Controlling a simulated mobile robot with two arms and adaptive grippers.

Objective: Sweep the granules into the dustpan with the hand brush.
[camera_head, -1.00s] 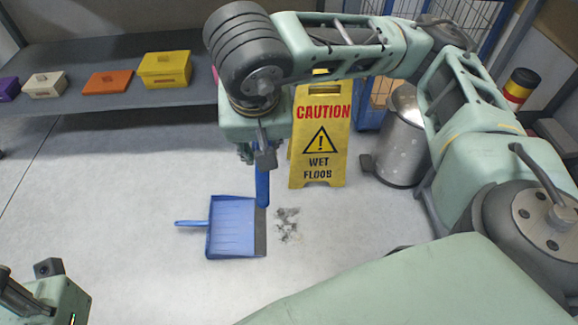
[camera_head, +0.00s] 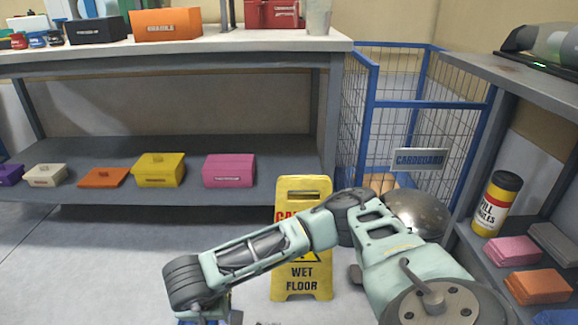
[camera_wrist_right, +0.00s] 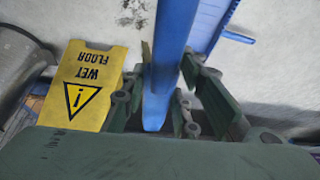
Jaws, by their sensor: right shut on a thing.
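The blue hand brush (camera_wrist_right: 172,60) is held between the fingers of my right gripper (camera_wrist_right: 166,88), which is shut on it. In the right wrist view, the blue dustpan (camera_wrist_right: 207,25) shows partly behind the brush at the top. In the head view, my right arm reaches down to the bottom edge, where only a sliver of blue shows below the wrist. I cannot tell whether that is brush or dustpan. A few dark specks of granules (camera_head: 268,323) show at the bottom edge of the head view. My left gripper is out of view.
A yellow wet-floor sign (camera_head: 302,283) stands just behind my right arm and shows in the wrist view (camera_wrist_right: 86,82). A metal bin (camera_head: 415,214) and a blue wire cage (camera_head: 372,105) stand to the right. Shelves with boxes line the back. Floor at left is clear.

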